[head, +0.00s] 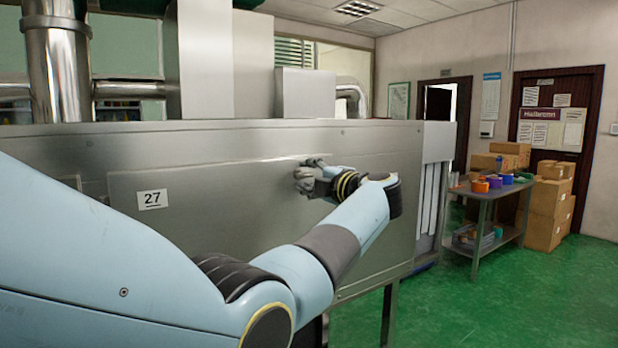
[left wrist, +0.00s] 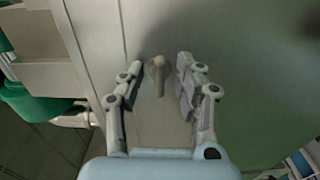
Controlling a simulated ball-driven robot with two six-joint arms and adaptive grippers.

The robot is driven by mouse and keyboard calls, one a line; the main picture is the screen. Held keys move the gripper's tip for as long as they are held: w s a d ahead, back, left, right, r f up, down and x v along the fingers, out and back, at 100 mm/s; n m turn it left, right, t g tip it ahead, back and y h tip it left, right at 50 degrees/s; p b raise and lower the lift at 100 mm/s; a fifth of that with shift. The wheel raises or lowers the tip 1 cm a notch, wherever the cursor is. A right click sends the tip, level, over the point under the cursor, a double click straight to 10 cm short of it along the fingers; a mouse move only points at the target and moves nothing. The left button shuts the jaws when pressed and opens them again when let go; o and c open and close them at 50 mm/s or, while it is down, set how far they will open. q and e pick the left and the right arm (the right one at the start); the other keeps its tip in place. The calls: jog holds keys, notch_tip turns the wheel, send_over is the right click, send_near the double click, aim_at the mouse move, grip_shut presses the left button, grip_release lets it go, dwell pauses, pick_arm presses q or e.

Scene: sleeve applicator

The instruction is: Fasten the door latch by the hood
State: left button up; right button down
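The door latch (left wrist: 157,75) is a small, dull metal handle on the steel panel. In the left wrist view it stands between the two fingers of my left gripper (left wrist: 158,85), with a gap on both sides. The left gripper also shows in the head view (head: 312,178), close to the front of the steel machine's hood (head: 230,185); the latch is hidden there behind it. A plate marked 27 (head: 152,199) is on the panel to the left. My right gripper is in neither view.
A grey cart (head: 481,205) with coloured rolls stands to the right of the machine. Cardboard boxes (head: 552,205) are stacked behind it by a dark door (head: 590,100). The green floor (head: 480,310) in front is clear.

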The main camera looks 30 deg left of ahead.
pick_arm(q)
jog(key=v, duration=0.7)
jog(key=shift+d, duration=0.15)
